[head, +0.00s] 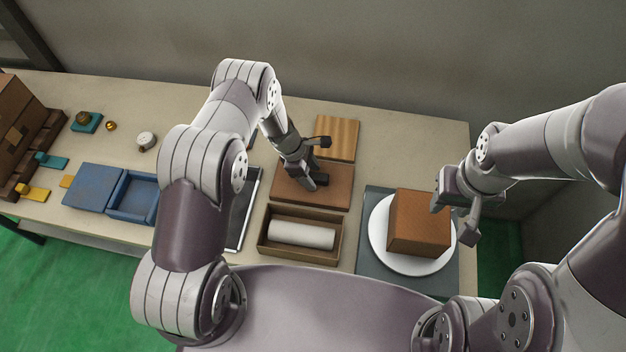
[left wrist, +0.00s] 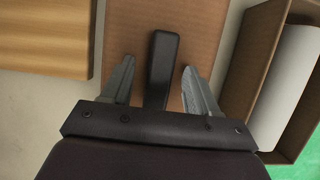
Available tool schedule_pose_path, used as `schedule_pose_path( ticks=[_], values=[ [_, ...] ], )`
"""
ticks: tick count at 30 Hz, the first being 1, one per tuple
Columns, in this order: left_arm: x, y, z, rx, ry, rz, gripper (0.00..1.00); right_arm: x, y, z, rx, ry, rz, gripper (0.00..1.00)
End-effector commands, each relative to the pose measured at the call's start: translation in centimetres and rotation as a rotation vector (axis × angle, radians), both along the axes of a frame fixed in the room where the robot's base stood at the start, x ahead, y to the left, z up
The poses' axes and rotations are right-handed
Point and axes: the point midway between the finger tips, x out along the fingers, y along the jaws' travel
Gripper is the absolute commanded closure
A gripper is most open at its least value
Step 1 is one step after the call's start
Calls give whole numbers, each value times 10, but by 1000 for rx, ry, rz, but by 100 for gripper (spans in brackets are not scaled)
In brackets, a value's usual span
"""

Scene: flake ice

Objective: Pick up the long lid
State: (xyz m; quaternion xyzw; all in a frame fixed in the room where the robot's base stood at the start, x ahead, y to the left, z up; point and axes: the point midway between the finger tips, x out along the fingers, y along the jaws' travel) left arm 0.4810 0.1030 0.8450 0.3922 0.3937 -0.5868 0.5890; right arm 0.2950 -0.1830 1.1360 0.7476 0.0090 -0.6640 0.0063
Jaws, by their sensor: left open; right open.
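The long lid (head: 335,193) is a flat brown board lying on the table, behind an open box. It also shows in the left wrist view (left wrist: 205,30). A black bar handle (left wrist: 162,62) stands on its middle. My left gripper (left wrist: 158,85) is open over the lid, with one finger on each side of the handle and a gap to both. In the head view my left gripper (head: 309,165) partly hides the lid and handle. My right gripper (head: 457,215) is open beside a brown block on a white plate.
The open brown box (head: 263,243) holds a white roll (head: 302,233). A striped wooden board (head: 337,138) lies behind the lid. The brown block (head: 420,222) sits on the white plate (head: 384,255) at right. A blue box (head: 132,212) is at left.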

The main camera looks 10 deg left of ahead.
Motion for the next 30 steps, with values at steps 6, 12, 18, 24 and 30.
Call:
schedule_pose_path(
  ticks=[6,12,18,24,30],
  values=[
    [0,0,-2,0,0,0,40,0,0,-3,0,0,0,57],
    [0,0,-2,0,0,0,40,0,0,-3,0,0,0,57],
    [0,0,-2,0,0,0,98,0,0,-3,0,0,0,57],
    [0,0,-1,0,0,0,98,0,0,-3,0,0,0,57],
    [1,0,10,0,-2,0,98,0,0,3,0,-1,0,57]
  ],
)
